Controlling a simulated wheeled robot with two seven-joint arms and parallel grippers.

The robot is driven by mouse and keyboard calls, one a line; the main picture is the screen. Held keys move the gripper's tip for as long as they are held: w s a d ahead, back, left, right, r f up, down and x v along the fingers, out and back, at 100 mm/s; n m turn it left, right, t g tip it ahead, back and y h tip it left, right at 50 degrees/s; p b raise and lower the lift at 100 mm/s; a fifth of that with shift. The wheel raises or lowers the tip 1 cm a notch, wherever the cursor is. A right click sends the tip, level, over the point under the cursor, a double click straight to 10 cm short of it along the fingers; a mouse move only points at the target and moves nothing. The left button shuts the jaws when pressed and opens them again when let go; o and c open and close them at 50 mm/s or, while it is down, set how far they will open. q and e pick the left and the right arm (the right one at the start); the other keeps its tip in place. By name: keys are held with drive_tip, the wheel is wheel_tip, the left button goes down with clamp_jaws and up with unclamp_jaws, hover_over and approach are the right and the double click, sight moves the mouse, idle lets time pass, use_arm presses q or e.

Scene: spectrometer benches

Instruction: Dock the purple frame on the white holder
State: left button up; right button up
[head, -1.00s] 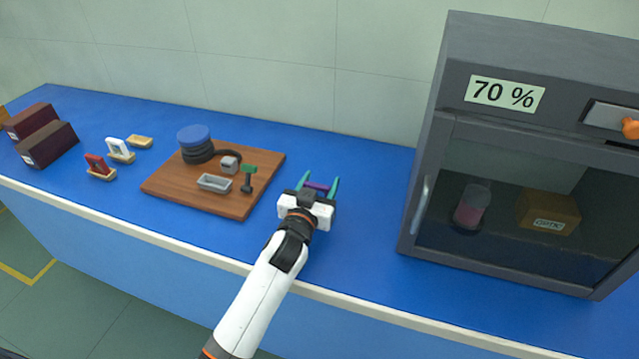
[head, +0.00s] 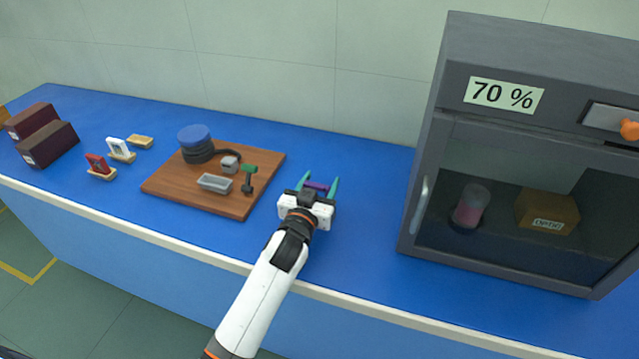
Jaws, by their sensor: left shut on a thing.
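At the left stand small cream holders: one bears a red frame (head: 97,162), one bears a white frame (head: 119,146), and the flat cream one behind (head: 140,142) looks empty. I cannot tell which is the white holder; the hand hides the bench beneath it. My right gripper is not in view.
The wooden board (head: 178,189) bears a blue-topped black coil (head: 196,144), a grey tray (head: 215,183) and a green-topped stand (head: 248,178). Two dark boxes (head: 50,145) stand far left. A grey cabinet (head: 433,180) marked 70 % stands right. Bench (head: 365,195) is clear between hand and cabinet.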

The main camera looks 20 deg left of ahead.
use_arm(q)
drive_tip(key=shift+f+b, duration=0.45)
drive_tip(key=shift+f, duration=0.1)
drive_tip(key=o, duration=0.8)
drive_tip(key=shift+c, duration=0.2)
drive_tip(key=shift+s+p, duration=1)
drive_tip(key=shift+s, duration=1.6)
drive_tip(key=shift+s+a+p, duration=0.15)
drive_tip(key=shift+s+p, duration=0.6)
drive_tip(key=shift+s, duration=2.2)
